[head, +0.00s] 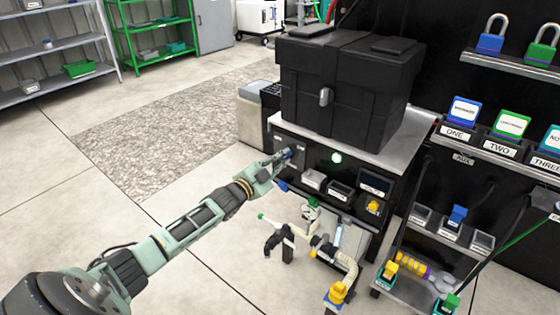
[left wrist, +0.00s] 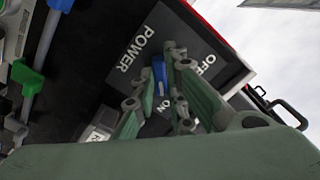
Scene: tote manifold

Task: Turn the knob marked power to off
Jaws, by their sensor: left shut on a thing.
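The power knob is a blue bar-shaped knob (left wrist: 158,74) on a dark panel marked POWER (left wrist: 137,55), with OFF and ON lettering beside it. In the left wrist view it stands between the two fingers of my left gripper (left wrist: 158,92), which is shut on it. The fingers hide part of the knob and lettering, so I cannot tell exactly which mark it points to. In the head view my left gripper (head: 286,158) reaches the left part of the black cabinet front (head: 318,160), below the big black case. My right gripper is not in view.
A black case (head: 345,85) sits on the cabinet top. Pipes and valves (head: 335,240) stand below. A shelf rack with labelled bins (head: 500,148) is at the right. The floor (head: 90,215) at the left is clear.

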